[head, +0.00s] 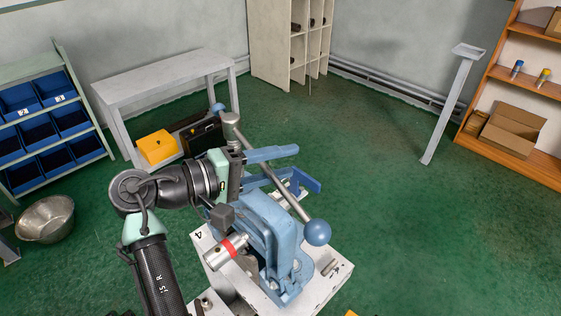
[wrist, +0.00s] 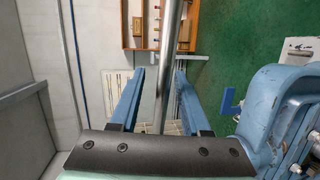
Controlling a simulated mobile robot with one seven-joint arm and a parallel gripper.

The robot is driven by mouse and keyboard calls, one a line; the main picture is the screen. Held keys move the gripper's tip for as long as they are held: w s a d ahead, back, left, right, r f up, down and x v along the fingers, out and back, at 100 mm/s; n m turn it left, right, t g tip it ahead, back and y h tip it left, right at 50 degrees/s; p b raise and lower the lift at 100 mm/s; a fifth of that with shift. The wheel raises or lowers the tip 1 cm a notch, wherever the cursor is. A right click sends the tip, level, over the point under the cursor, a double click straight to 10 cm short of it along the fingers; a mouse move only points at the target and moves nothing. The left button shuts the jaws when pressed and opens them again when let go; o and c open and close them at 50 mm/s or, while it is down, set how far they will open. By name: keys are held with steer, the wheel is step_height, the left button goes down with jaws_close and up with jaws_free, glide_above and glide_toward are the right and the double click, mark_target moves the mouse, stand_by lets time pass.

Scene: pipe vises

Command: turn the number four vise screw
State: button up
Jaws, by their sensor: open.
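The blue vise (head: 285,235) stands on a pale plate (head: 198,246) marked 4. Its long silver handle bar (head: 292,204) slants across the head view, with a blue ball (head: 317,232) at the near end and another (head: 218,107) at the far end. My gripper (head: 284,164) is open above the vise, its blue fingers at the bar. In the wrist view the bar (wrist: 169,45) runs between the two spread fingers (wrist: 159,75); I see a gap on each side. Contact and exact depth cannot be told. My arm hides part of the vise and bar.
A silver pipe with a red band (head: 226,251) sticks out beside the vise. Behind stand a pale table (head: 165,78), an orange box (head: 157,147) and blue bins (head: 45,115). A thin post (head: 448,105) stands at the right. Green floor is clear to the right.

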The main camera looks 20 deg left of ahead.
steer(key=b+v, duration=0.3)
steer(key=v, duration=1)
steer(key=shift+b, duration=0.4)
